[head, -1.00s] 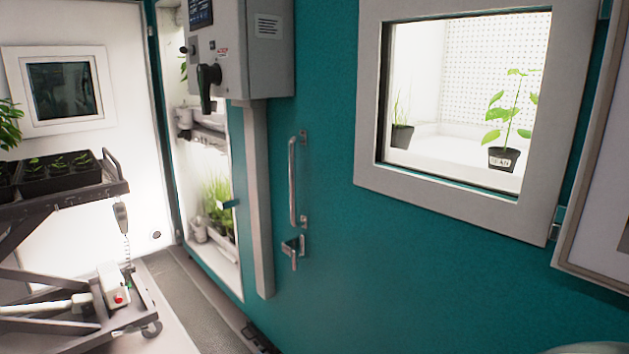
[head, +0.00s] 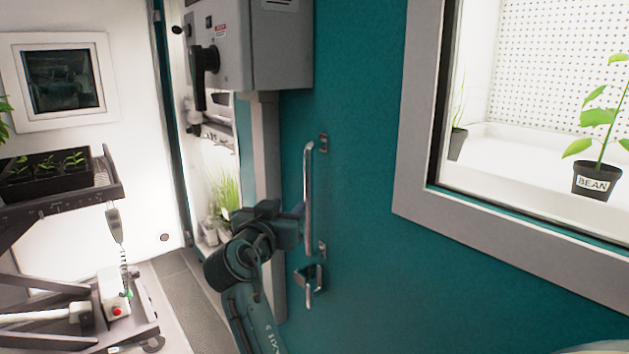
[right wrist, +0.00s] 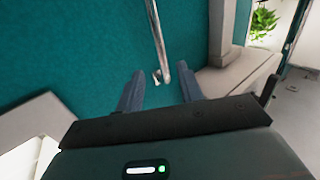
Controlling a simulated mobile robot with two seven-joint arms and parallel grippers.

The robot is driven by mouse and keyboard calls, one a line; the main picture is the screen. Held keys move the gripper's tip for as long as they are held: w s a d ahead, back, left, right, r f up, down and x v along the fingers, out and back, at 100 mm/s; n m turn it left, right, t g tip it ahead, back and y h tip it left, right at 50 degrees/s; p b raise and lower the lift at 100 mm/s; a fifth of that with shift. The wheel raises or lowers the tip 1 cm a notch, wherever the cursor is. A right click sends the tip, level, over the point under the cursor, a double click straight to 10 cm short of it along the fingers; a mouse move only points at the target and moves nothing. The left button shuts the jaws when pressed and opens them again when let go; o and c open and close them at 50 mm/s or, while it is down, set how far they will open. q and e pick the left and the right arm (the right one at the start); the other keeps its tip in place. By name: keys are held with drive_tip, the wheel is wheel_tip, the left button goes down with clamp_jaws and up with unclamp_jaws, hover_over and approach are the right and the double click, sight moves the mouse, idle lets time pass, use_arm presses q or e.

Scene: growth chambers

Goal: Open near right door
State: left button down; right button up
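The teal door (head: 365,140) fills the middle of the head view and looks shut. It has a large framed window (head: 425,110). A vertical metal bar handle (head: 309,195) is on its left side, with a small latch lever (head: 309,283) below it. My right gripper (head: 298,212) is beside the handle's lower half, on its left. In the right wrist view its two fingers (right wrist: 158,92) are apart, and the end of the handle (right wrist: 157,45) shows beyond and between them. Contact cannot be told. My left gripper is not in view.
A grey control box (head: 265,45) with a black lever juts out above the handle. A cart (head: 60,200) with a tray of seedlings (head: 45,175) stands at left. A potted bean plant (head: 598,180) is behind the window.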

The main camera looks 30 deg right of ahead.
sight(307, 185)
drive_tip(key=p+x, duration=0.1)
drive_tip(key=x, duration=0.3)
drive_tip(key=p+x, duration=0.1)
drive_tip(key=x, duration=0.3)
drive_tip(key=p+x, duration=0.1)
drive_tip(key=x, duration=0.3)
drive_tip(key=shift+s+r, duration=0.15)
drive_tip(key=shift+r, duration=0.1)
drive_tip(key=shift+w+d, duration=0.4)
drive_tip(key=shift+d, duration=0.1)
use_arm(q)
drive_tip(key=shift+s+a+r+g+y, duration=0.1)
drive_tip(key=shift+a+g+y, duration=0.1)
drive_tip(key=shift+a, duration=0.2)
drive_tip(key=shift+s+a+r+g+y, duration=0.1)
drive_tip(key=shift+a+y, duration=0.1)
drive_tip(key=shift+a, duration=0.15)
use_arm(e)
drive_tip(key=shift+f, duration=0.1)
drive_tip(key=shift+c, duration=0.4)
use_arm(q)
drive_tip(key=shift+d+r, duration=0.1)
use_arm(e)
clamp_jaws()
